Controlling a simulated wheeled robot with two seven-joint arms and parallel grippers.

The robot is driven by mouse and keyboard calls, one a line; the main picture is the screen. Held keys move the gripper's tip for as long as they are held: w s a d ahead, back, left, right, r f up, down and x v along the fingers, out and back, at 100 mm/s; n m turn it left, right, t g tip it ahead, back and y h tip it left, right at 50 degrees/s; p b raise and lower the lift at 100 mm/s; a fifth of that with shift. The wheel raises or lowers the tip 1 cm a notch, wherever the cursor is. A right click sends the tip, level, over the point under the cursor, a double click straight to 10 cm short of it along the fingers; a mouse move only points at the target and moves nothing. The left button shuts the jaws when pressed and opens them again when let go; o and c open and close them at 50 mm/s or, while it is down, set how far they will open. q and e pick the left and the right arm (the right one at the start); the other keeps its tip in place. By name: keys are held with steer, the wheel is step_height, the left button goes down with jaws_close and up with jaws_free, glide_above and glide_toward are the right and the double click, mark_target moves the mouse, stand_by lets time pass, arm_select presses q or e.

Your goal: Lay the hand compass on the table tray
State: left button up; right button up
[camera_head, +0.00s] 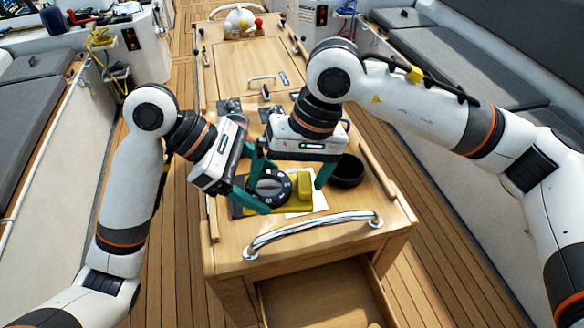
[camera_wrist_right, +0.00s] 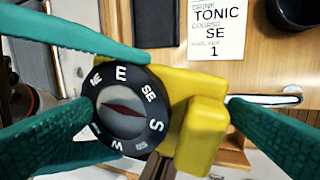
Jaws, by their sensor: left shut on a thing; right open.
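The hand compass has a round black dial (camera_head: 270,187) and a yellow body (camera_head: 305,190). My left gripper (camera_head: 258,192) is shut on it from the left, at the dial side. In the right wrist view the dial (camera_wrist_right: 125,108) faces the camera and the yellow body (camera_wrist_right: 195,110) lies to its right; one left finger runs along the dial's upper edge. My right gripper (camera_head: 292,178) is open over the compass, with a finger on either side. I cannot tell whether they touch it. The wooden table top (camera_head: 240,80) is below; whether the compass rests on it is unclear.
A white note card (camera_wrist_right: 217,27) and a dark flat rectangular item (camera_wrist_right: 140,22) lie under the compass area. A black round bowl (camera_head: 347,171) stands to the right. A chrome rail (camera_head: 315,229) crosses the front edge above an open drawer (camera_head: 320,295).

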arm_select(q)
steer(key=shift+r, duration=0.1)
arm_select(e)
steer(key=shift+f, duration=0.1)
steer(key=shift+c, duration=0.5)
arm_select(q)
steer(key=shift+d, duration=0.1)
arm_select(e)
steer(key=c, duration=0.9)
